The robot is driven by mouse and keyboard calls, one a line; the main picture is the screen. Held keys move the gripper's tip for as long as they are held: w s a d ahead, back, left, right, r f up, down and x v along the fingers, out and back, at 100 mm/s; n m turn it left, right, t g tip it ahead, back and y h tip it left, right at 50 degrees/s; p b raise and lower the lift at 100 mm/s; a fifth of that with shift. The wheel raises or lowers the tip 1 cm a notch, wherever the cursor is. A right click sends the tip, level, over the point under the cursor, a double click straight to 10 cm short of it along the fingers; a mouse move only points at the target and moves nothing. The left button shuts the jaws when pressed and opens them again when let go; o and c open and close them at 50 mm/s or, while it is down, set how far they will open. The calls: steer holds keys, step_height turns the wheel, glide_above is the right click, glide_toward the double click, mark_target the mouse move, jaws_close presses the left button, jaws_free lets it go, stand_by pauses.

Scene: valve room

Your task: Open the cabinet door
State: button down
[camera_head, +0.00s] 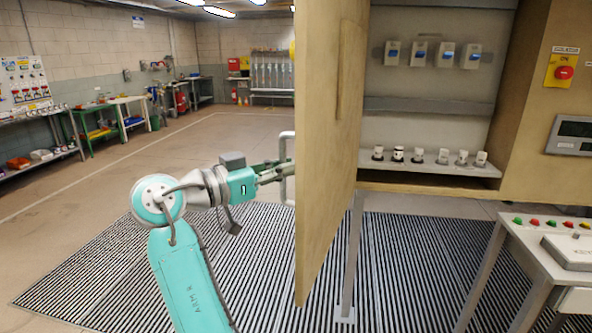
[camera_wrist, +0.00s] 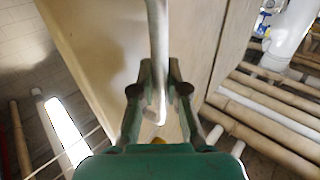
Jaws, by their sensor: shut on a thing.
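The tan cabinet door (camera_head: 330,130) stands swung wide open toward me, seen nearly edge-on. A pale metal bar handle (camera_head: 286,148) sticks out from its left face. In the wrist view the handle (camera_wrist: 157,35) runs down between the green fingers of my gripper (camera_wrist: 159,85). In the head view my gripper (camera_head: 278,171) reaches the handle from the left and is shut on it. The open cabinet (camera_head: 425,80) shows behind the door, with several switches on its back panel and several small white parts on its shelf. The door hides the cabinet's left side.
A striped floor grating (camera_head: 240,270) lies under the door and my arm. A control desk (camera_head: 575,250) with coloured buttons stands at the lower right. Workbenches (camera_head: 110,105) line the far left wall. The floor left of my arm is clear.

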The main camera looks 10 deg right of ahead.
stand_by(0.3)
steer(key=c, duration=1.2)
jaws_free()
steer(key=shift+a, duration=0.1)
steer(key=v, duration=1.1)
steer(key=shift+s+a, duration=0.2)
steer(key=shift+a, duration=0.15)
